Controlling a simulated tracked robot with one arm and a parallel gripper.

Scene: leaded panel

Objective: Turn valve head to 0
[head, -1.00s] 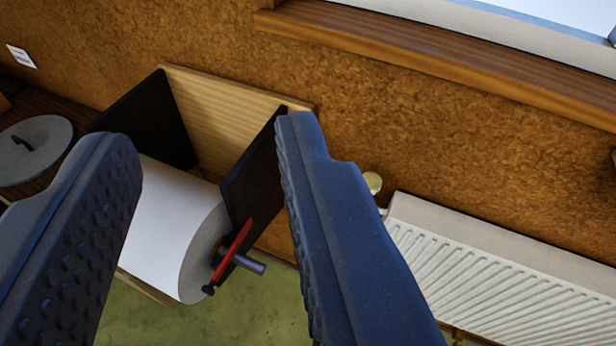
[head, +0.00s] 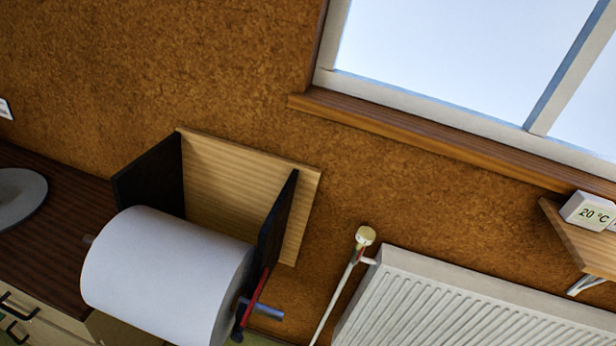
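The valve head (head: 365,236) is a small cream-coloured knob at the top of a thin pale pipe, just left of the radiator's upper left corner. It is too small here to read any number on it. The white ribbed radiator (head: 450,305) hangs on the wall at the lower right. My gripper does not show in the head view now.
A large white roll (head: 165,275) sits in a wooden holder (head: 245,190) with dark side plates, left of the valve. A red lever (head: 256,295) is at its right end. A shelf (head: 580,240) carries a display (head: 590,211) reading 20 °C. A window sill (head: 430,140) runs above.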

